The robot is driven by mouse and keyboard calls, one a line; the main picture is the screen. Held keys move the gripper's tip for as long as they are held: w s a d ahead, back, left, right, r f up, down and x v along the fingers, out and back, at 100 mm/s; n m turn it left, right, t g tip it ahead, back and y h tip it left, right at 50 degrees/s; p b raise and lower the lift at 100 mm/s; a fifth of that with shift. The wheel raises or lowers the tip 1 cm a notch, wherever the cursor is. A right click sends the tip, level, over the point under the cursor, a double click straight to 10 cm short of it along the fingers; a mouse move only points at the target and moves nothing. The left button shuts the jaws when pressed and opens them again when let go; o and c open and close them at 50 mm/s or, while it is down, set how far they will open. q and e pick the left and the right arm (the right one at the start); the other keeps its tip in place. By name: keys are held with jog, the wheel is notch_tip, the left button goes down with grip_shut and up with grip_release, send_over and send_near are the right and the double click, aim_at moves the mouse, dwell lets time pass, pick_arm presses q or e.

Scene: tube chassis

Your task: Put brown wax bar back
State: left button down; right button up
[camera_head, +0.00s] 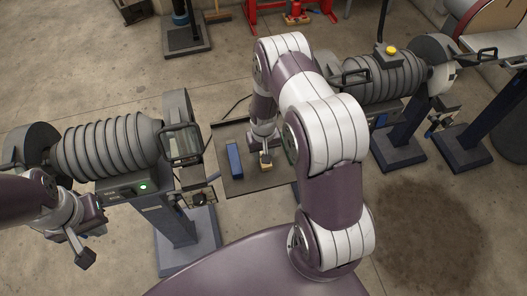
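A small tan-brown bar (267,167), which looks like the brown wax bar, is on a dark tray or shelf (250,184) in the middle of the head view. A blue bar (234,160) lies to its left on the same surface. My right arm reaches forward, and my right gripper (265,155) is right at the brown bar, pointing down. Its fingers are too small to show whether they grip the bar. My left gripper (92,245) is at the lower left, empty, with its fingers apart, away from the bars.
A ribbed grey machine (108,147) with a green light stands at left on a blue-grey pedestal (186,238). A similar machine (385,78) with a yellow button (391,50) stands at right. Red stands (295,14) are at the back. A dark stain (425,235) marks the open concrete floor.

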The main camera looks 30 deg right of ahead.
jog(key=o, duration=1)
jog(key=shift+f, duration=0.15)
jog(key=shift+o, duration=0.2)
